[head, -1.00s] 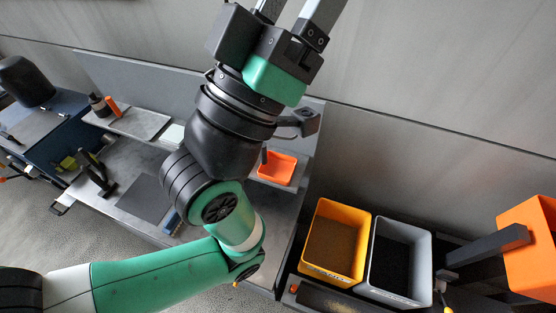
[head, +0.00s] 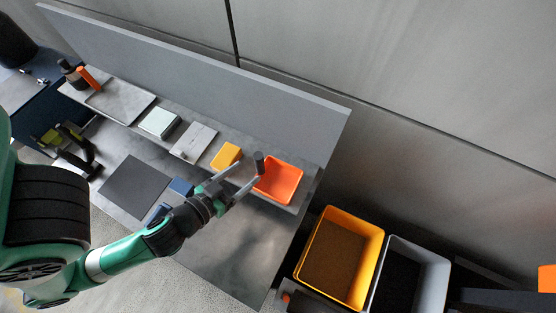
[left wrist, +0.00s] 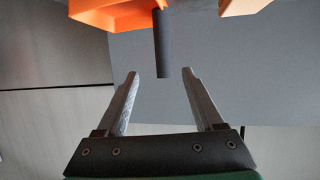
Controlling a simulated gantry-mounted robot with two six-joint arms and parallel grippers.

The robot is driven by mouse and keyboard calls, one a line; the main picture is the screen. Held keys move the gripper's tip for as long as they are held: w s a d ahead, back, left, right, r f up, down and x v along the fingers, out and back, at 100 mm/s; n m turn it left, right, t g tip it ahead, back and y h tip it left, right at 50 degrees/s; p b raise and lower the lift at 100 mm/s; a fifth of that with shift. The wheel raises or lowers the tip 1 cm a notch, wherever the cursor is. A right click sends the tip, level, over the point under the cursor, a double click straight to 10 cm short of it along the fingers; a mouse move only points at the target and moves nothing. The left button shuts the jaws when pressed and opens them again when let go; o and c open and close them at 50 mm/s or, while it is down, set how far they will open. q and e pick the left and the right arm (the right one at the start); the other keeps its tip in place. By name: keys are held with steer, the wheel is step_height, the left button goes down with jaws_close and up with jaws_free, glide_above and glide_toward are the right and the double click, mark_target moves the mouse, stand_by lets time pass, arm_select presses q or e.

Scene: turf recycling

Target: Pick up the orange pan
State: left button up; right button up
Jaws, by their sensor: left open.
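The orange pan (head: 281,181) rests at the right end of the bench's raised shelf, its dark handle (head: 259,160) at its left side. My left gripper (head: 248,172) is open in front of the shelf, its fingers pointing toward the handle. In the left wrist view the pan (left wrist: 100,12) shows at the top edge, partly cut off. There its dark handle (left wrist: 161,45) hangs down toward the gap between my open fingertips (left wrist: 160,73). Nothing is held. Whether a finger touches the handle I cannot tell. My right gripper is out of view.
A yellow block (head: 226,156) sits left of the pan on the shelf, with a grey slab (head: 193,141) and a pale block (head: 160,122) further left. A grey back panel (head: 200,65) stands behind. A yellow bin (head: 374,235) and a grey bin (head: 437,262) stand at the right.

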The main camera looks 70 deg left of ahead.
mark_target(257, 165)
arm_select(q)
steer(key=shift+w+a+f, duration=0.1)
steer(key=shift+a+f, duration=0.05)
steer(key=shift+f, duration=0.45)
steer(key=p+x, duration=0.1)
steer(key=x, duration=0.3)
steer(key=shift+w+a+p, duration=0.1)
steer(key=shift+w+p, duration=0.1)
steer(key=shift+p, duration=0.15)
steer(key=shift+w+a+f, duration=0.2)
steer(key=shift+w+f, duration=0.05)
steer(key=shift+w, duration=0.05)
steer(key=p+x, duration=0.1)
steer(key=x, duration=0.4)
steer(key=shift+a+f, duration=0.2)
steer(key=shift+a, duration=0.05)
jaws_close()
